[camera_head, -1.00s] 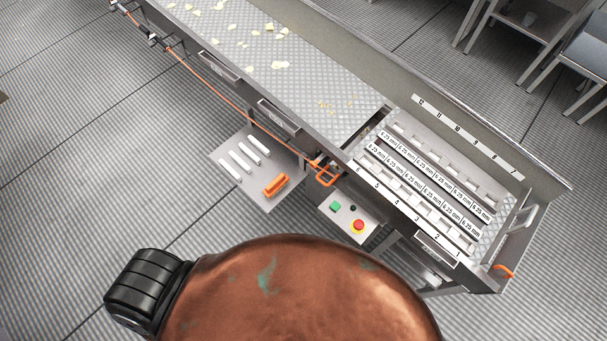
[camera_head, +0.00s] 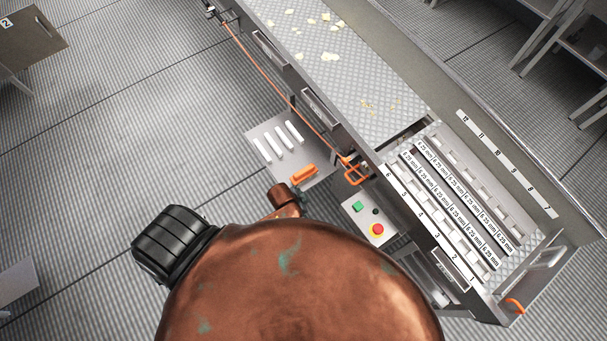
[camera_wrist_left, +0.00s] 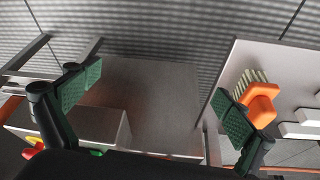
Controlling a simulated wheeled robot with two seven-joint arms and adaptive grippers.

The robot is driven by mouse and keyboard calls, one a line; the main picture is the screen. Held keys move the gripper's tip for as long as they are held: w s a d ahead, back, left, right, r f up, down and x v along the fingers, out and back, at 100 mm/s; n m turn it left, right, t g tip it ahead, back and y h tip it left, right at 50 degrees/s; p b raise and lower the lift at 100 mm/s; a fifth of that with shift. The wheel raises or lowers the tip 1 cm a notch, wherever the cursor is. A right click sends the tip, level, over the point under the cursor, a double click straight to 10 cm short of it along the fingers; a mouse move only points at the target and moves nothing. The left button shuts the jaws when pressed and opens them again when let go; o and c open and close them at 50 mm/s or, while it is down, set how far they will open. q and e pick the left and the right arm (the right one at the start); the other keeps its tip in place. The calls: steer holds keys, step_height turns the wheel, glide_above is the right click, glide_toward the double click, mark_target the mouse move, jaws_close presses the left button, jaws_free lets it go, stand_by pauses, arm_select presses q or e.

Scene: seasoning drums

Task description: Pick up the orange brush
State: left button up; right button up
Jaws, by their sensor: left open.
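The orange brush (camera_head: 304,175) lies on a small metal side shelf (camera_head: 318,164), near its front right corner in the head view. In the left wrist view the brush (camera_wrist_left: 262,100) is at the right, with pale bristles partly hidden behind a finger. My left gripper (camera_wrist_left: 158,103) is open and empty, its green-padded fingers wide apart. The right-hand finger overlaps the brush in that picture; I cannot tell whether it touches. My right gripper is not in view.
Several white bars (camera_head: 278,143) lie on the shelf beside the brush. A control panel (camera_head: 362,222) with green, black and red buttons is to its right. The conveyor machine (camera_head: 372,75) runs behind, with an orange handle (camera_head: 354,174) near the shelf.

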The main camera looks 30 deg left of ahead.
arm_select(q)
steer(key=w+d+r+m+h, duration=0.2)
steer(key=w+d+r+m, duration=0.1)
steer(key=w+d+m, duration=0.4)
step_height(320, 180, up, 4)
steer(key=m+g+y, duration=0.3)
steer(key=m+y, duration=0.1)
steer(key=m, duration=0.5)
glide_above(304, 170)
steer(key=shift+w+d, duration=0.25)
steer(key=shift+a+f, duration=0.15)
steer(key=shift+f, duration=0.2)
steer(key=f, duration=0.2)
steer(key=f+b, duration=0.1)
steer(key=f, duration=0.4)
steer(key=shift+s+a+b, duration=0.15)
steer(key=shift+s+b, duration=0.1)
steer(key=shift+b, duration=0.05)
steer(key=shift+r, duration=0.1)
steer(key=c, duration=1.3)
